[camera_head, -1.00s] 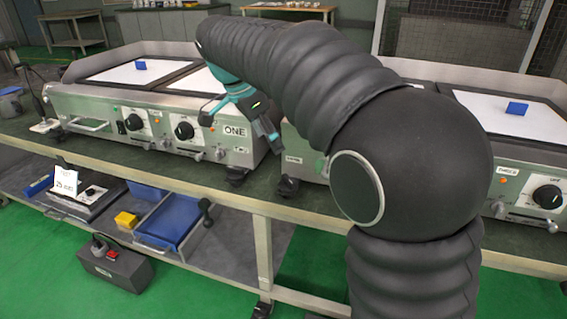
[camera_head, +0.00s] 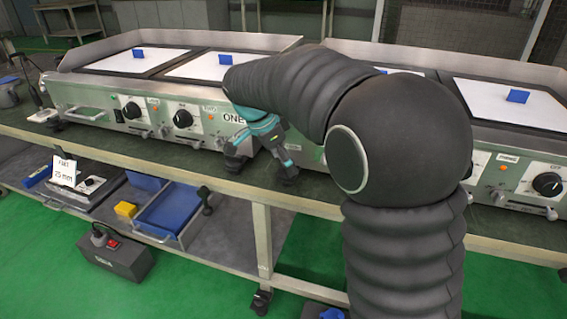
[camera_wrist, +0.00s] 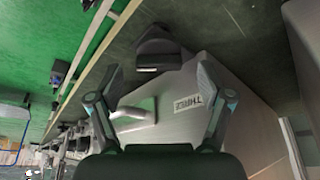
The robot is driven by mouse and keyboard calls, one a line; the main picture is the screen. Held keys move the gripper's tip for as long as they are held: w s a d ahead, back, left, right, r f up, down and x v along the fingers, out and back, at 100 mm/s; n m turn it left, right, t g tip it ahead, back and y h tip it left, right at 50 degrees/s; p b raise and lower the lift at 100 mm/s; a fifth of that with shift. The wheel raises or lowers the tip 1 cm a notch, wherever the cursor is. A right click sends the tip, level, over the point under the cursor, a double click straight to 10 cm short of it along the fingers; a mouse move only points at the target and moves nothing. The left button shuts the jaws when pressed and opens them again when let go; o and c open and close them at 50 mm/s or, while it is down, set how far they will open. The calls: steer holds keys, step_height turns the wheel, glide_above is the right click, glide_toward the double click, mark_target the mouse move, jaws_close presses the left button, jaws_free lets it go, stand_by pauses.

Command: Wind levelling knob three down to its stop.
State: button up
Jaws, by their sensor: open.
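In the wrist view, a black levelling knob (camera_wrist: 158,48) shows beneath the corner of a steel unit that carries a plate (camera_wrist: 194,102) reading THREE. My gripper (camera_wrist: 160,76) is open, its two fingers apart with the knob ahead of the gap between them; I see no contact. In the head view, my gripper (camera_head: 287,172) points down at the bench's front edge, right of the plate ONE (camera_head: 233,118). There my gripper and arm hide the knob.
A metal handle (camera_wrist: 135,112) sticks out from the unit's face in the wrist view. The bench top (camera_head: 120,145) is clear along its front strip.

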steer(key=shift+w+d+f, duration=0.1)
steer(key=shift+d+f, duration=0.1)
steer(key=shift+f, duration=0.3)
steer(key=c, duration=1.1)
steer(key=shift+a, duration=0.1)
steer(key=shift+c, duration=0.3)
steer(key=shift+n+b, duration=0.35)
steer(key=shift+n, duration=0.05)
